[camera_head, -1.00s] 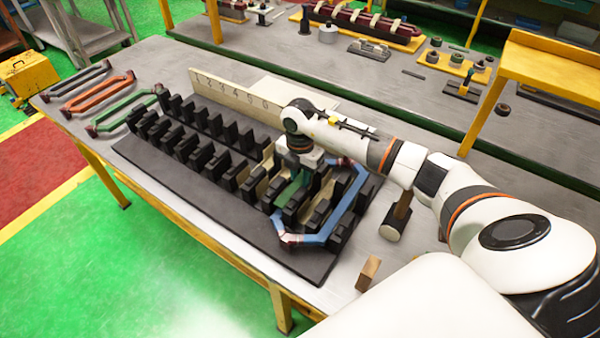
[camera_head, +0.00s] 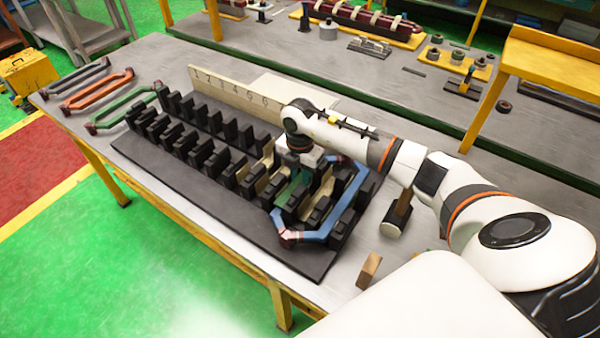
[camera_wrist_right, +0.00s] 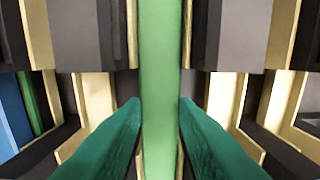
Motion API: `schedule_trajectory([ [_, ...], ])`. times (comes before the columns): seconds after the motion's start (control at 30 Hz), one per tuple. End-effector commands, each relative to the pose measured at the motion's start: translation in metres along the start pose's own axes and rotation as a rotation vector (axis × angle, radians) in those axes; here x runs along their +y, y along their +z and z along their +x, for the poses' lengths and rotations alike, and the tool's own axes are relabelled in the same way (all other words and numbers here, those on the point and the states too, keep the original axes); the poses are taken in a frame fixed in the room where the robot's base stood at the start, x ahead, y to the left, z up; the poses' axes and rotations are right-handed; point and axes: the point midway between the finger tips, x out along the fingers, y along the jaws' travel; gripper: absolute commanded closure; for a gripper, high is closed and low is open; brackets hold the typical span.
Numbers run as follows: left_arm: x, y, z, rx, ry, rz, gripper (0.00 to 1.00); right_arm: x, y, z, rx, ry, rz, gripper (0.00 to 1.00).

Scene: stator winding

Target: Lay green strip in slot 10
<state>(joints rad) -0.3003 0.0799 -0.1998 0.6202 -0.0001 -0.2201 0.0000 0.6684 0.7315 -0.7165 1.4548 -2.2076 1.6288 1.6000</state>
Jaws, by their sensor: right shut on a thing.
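My right gripper (camera_head: 285,201) is low over the near right part of the black slotted stator block (camera_head: 205,210). In the right wrist view its two teal fingers (camera_wrist_right: 160,103) are shut on a long green strip (camera_wrist_right: 160,50), one finger on each side. The strip runs straight between two dark teeth with cream liners. I cannot tell how deep the strip sits in the slot. A numbered board (camera_head: 225,88) stands behind the block; my right arm hides its higher numbers, so slot 10 cannot be read. My left gripper is not in view.
A blue coil (camera_head: 348,211) sits at the block's right end, close to my gripper. Grey, orange (camera_head: 98,89) and green (camera_head: 122,108) coils lie at the table's left. A mallet (camera_head: 397,214) and a wooden block (camera_head: 369,271) are at the right.

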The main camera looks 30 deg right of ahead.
Motion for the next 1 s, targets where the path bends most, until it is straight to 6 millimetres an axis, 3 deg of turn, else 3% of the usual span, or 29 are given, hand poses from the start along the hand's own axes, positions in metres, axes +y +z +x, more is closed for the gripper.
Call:
schedule_trajectory([
  [0.9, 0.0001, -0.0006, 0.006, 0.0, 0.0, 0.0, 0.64, -0.0001, -0.0003, 0.0086, 0.0, 0.0, 0.0, 1.0],
  [0.93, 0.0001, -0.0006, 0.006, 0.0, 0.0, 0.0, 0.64, -0.0001, -0.0003, 0.0086, 0.0, 0.0, 0.0, 0.69],
  [1.0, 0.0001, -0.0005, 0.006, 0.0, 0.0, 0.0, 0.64, -0.0001, -0.0002, 0.0086, 0.0, 0.0, 0.0, 0.57],
])
